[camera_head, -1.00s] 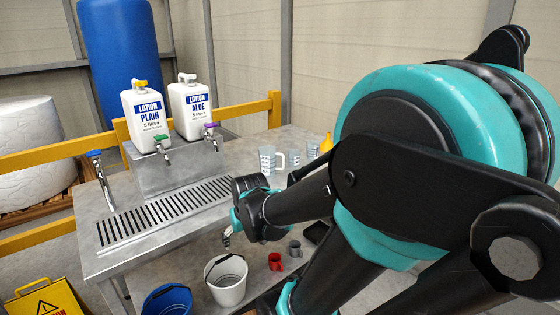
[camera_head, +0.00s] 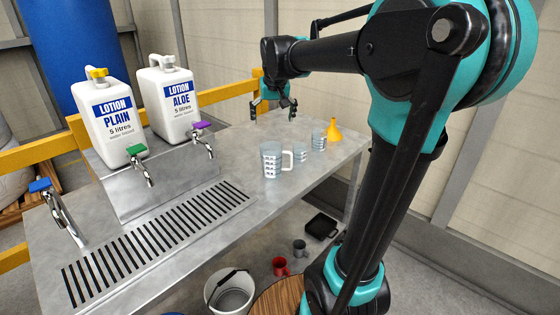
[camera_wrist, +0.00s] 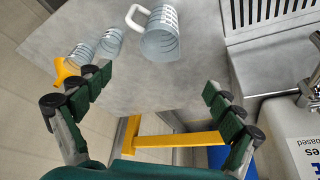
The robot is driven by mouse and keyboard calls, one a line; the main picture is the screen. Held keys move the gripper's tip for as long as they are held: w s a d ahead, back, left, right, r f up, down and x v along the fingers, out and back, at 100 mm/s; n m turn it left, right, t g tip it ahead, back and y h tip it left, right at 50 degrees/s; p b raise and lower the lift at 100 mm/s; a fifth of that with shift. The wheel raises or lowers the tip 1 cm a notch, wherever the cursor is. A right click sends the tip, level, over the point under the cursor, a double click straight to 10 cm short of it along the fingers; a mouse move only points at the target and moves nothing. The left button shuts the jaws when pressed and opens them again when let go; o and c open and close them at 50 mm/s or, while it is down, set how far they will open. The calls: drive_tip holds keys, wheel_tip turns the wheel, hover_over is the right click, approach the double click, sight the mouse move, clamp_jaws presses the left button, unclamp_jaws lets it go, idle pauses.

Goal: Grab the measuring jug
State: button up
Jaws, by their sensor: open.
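The measuring jug (camera_head: 271,161) is clear with printed scale marks and a white handle. It stands upright on the metal bench, to the right of the slotted drain; its handle points right in the head view. In the wrist view the jug (camera_wrist: 161,40) is at top centre, beyond the fingertips, with its handle to the left. My gripper (camera_head: 273,108) is open and empty above the back part of the bench, apart from the jug. In the wrist view my gripper (camera_wrist: 155,88) has its fingers spread wide with nothing between them.
Two smaller clear measuring cups (camera_head: 300,153) (camera_head: 318,140) and a yellow funnel (camera_head: 335,131) stand right of the jug. Lotion bottles (camera_head: 113,120) (camera_head: 170,100) with taps stand left. A yellow rail (camera_head: 215,93) runs behind. A white bucket (camera_head: 232,294) is below.

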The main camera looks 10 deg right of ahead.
approach(272, 147)
drive_tip(key=s+f, duration=0.2)
drive_tip(key=shift+a+x, duration=0.15)
drive_tip(key=shift+x, duration=1.25)
drive_tip(key=shift+a+x, duration=0.15)
drive_tip(key=shift+x, duration=1.2)
drive_tip(key=shift+s, duration=0.1)
drive_tip(key=shift+c, duration=0.6)
drive_tip(key=c, duration=1.6)
drive_tip(key=shift+o, duration=0.2)
